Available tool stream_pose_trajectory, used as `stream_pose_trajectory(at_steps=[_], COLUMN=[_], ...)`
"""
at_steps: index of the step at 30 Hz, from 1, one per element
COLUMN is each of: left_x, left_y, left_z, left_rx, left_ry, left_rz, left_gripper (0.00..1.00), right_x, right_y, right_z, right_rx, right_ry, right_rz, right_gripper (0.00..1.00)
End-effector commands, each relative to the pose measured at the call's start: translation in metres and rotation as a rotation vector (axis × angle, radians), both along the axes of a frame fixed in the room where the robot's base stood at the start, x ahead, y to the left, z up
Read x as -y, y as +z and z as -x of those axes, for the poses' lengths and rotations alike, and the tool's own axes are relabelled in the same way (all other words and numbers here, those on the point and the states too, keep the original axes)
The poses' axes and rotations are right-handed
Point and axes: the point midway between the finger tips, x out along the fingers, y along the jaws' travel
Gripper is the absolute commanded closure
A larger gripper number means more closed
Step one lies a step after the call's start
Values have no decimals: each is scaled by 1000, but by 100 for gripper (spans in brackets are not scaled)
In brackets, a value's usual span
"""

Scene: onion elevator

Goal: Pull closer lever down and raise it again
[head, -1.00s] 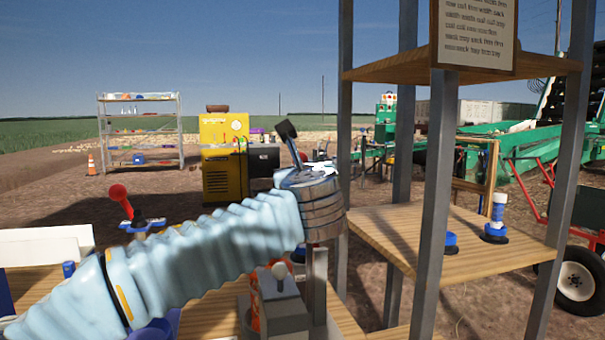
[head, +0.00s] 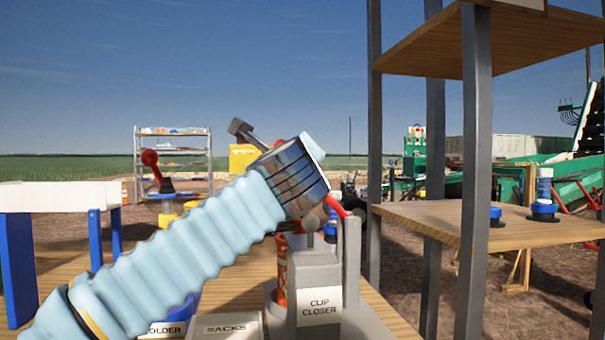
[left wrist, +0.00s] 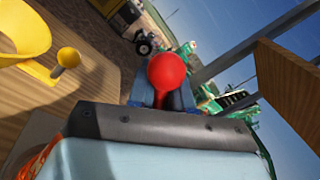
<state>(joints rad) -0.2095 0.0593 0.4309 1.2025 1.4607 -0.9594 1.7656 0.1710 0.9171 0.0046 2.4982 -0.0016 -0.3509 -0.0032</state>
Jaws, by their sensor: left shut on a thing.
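The grey clip closer (head: 318,280), labelled "CLIP CLOSER", stands on the wooden table at lower centre in the head view. Its red lever arm (head: 336,206) slopes up behind my left wrist, which hides its upper end. In the left wrist view a red ball knob (left wrist: 167,70) sits between the fingers of my left gripper (left wrist: 165,98), which is shut on it. In the head view the left arm reaches in from the lower left, and its fingers are hidden behind the wrist. My right gripper is not in view.
A wooden shelf unit (head: 440,215) with grey posts stands close to the right of the closer. Another red-knobbed lever (head: 150,158) stands at left. A sacks box (head: 228,327) sits at the front. A yellow knob (left wrist: 69,57) shows in the left wrist view.

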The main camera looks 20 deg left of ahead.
Motion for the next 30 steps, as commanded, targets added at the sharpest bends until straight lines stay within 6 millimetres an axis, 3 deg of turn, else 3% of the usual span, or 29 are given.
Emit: stream_pose_trajectory(at_steps=[4, 17, 18, 22, 30], left_x=[-3, -4, -4, -4, -4], left_y=[-6, -5, -5, -4, -5], left_z=[2, 2, 2, 2, 3], left_rx=[16, 24, 24, 23, 24], left_ry=[0, 1, 1, 1, 0], left_rz=[27, 38, 38, 37, 37], left_gripper=[100, 100, 79, 60, 60], right_x=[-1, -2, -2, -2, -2], right_y=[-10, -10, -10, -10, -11], right_z=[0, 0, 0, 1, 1], right_rx=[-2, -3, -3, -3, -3], right_ry=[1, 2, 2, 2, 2], right_rz=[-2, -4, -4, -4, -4], right_gripper=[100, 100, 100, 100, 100])
